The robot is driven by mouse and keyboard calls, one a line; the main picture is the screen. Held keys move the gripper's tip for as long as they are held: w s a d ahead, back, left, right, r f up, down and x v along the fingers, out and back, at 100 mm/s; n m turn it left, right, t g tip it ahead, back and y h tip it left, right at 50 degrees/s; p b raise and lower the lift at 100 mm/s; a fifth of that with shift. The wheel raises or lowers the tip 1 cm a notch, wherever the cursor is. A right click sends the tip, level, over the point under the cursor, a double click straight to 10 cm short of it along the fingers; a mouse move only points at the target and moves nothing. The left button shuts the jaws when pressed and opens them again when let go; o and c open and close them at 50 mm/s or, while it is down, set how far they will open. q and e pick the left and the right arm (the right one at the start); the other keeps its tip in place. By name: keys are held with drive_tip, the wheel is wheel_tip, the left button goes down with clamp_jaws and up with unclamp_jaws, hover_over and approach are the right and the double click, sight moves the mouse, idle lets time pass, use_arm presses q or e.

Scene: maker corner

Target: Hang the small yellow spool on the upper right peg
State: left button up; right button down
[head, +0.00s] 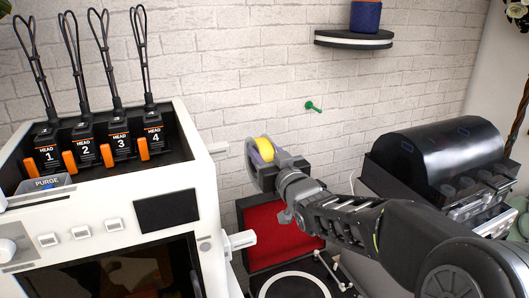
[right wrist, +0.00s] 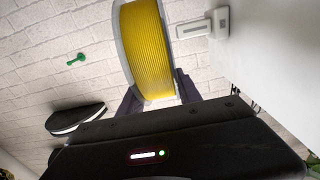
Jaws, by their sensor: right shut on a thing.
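The small yellow spool (head: 264,149) is held up in front of the brick wall, to the right of the white printer. In the right wrist view the spool (right wrist: 147,48) shows its yellow winding and pale flanges, with a finger on each side. My right gripper (head: 262,163) is shut on it; the gripper partly hides the spool in the head view. A green peg (head: 313,107) sticks out of the wall, above and right of the spool and apart from it. The peg also shows in the right wrist view (right wrist: 76,59). My left gripper is not in view.
The white printer (head: 184,130) with several numbered heads stands close on the left. A dark shelf (head: 354,40) bearing a blue pot (head: 366,15) is above right. A red-lined open case (head: 262,238) lies below, and a black machine (head: 440,150) stands right.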

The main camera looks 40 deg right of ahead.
drive_tip(key=shift+w+r, duration=0.1)
drive_tip(key=shift+w, duration=0.1)
drive_tip(key=shift+p+x, duration=0.3)
drive_tip(key=shift+x, duration=2)
drive_tip(key=shift+f+p+x, duration=0.15)
drive_tip(key=shift+x, duration=0.55)
drive_tip(key=shift+f+p+x, duration=0.15)
drive_tip(key=shift+x, duration=0.5)
drive_tip(key=shift+p+x, duration=1.05)
drive_tip(key=shift+x, duration=1.6)
drive_tip(key=w+a+b, duration=0.1)
drive_tip(key=w+a, duration=0.1)
drive_tip(key=a, duration=0.5)
drive_tip(key=shift+f, duration=0.5)
drive_tip(key=shift+w, duration=0.15)
